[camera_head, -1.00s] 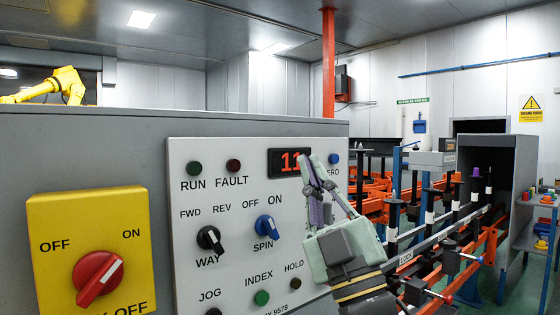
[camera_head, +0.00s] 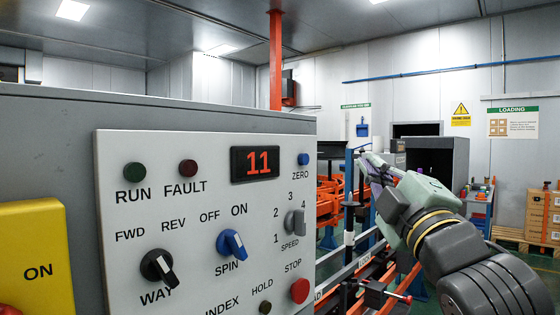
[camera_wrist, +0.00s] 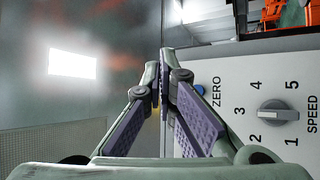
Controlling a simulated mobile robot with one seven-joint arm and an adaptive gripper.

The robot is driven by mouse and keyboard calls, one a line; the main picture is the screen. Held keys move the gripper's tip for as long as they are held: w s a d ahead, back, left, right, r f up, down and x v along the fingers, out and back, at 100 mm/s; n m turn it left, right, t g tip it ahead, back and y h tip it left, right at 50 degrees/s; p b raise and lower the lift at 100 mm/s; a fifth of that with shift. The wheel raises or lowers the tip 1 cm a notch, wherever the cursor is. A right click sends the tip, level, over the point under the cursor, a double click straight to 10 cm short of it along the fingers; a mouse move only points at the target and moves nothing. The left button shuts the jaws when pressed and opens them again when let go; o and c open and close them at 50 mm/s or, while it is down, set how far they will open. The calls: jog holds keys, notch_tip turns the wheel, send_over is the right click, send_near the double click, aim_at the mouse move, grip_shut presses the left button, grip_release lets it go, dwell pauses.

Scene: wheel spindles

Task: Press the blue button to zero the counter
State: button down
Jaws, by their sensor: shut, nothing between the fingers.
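The blue ZERO button (camera_head: 303,159) is at the upper right of the white control panel (camera_head: 130,225), above the word ZERO. The red counter display (camera_head: 255,163) to its left reads 11. My gripper (camera_head: 366,160) is to the right of the panel in the head view, apart from the button, with its fingers shut and nothing held. In the wrist view the fingertips of my gripper (camera_wrist: 165,58) are together, and the blue button (camera_wrist: 199,91) shows just right of the fingers, partly hidden by them.
The panel also carries a grey SPEED knob (camera_head: 295,222), a blue SPIN knob (camera_head: 232,243), a black WAY knob (camera_head: 157,265) and a red STOP button (camera_head: 299,290). A yellow switch box (camera_head: 35,240) is at the left. Orange and blue racks stand behind my arm.

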dwell(0.4)
jog(key=w+a, duration=0.6)
dwell(0.4)
jog(key=shift+w+a, duration=0.15)
jog(key=shift+w, duration=0.05)
dwell(1.2)
jog(key=shift+w+a, duration=0.2)
jog(key=shift+w+a, duration=0.3)
jog(key=shift+w, duration=0.05)
dwell(0.9)
jog(key=shift+s, duration=0.1)
jog(key=shift+s+d, duration=0.55)
jog(key=shift+d, duration=0.05)
jog(key=shift+s+d, duration=1.75)
jog(key=shift+s, duration=0.05)
